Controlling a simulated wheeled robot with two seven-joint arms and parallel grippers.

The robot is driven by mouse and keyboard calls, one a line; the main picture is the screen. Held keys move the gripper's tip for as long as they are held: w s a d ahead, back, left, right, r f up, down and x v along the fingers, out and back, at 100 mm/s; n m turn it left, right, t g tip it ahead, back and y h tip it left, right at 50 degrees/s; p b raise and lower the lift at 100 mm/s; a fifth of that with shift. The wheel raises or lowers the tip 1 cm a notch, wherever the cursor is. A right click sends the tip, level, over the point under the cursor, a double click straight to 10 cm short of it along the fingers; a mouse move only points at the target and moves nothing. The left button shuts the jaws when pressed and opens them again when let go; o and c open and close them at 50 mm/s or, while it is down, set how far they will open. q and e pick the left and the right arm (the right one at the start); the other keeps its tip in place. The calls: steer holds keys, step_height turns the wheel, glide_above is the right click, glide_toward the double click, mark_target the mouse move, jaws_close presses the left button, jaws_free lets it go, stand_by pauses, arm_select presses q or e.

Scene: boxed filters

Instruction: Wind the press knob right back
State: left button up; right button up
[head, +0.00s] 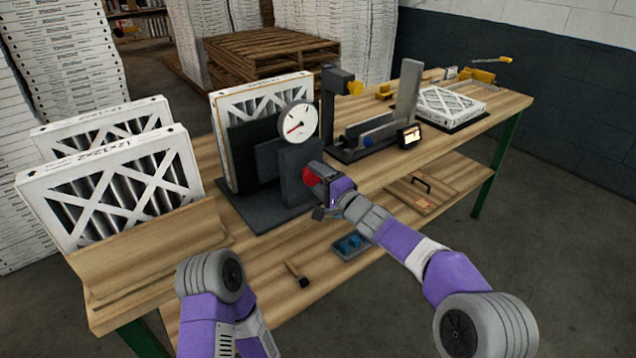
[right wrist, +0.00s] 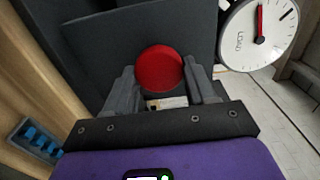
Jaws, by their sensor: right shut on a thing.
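The dark grey press (head: 295,165) stands on the bench with a red knob (head: 311,176) on its near right side. A white round dial (head: 298,122) with a red needle sits on top of the press; in the right wrist view the dial (right wrist: 242,40) reads LOAD, with its needle apart from a black mark. A white pleated filter (head: 262,93) stands upright in the press behind dark plates. My right gripper (head: 320,183) is at the knob; in the right wrist view its fingers are shut on the red knob (right wrist: 160,68) from both sides. My left gripper is out of view.
Two filters (head: 110,185) stand in a wooden holder (head: 150,250) at left. A second fixture (head: 365,140) with a small screen (head: 410,136) and a flat filter (head: 450,104) are to the right. A blue tray (head: 351,246) and a brush (head: 297,274) lie on the lower shelf.

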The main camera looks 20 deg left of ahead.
steer(key=o, duration=1)
steer(key=v, duration=0.7)
steer(key=shift+s+d+b, duration=0.2)
steer(key=shift+b, duration=0.15)
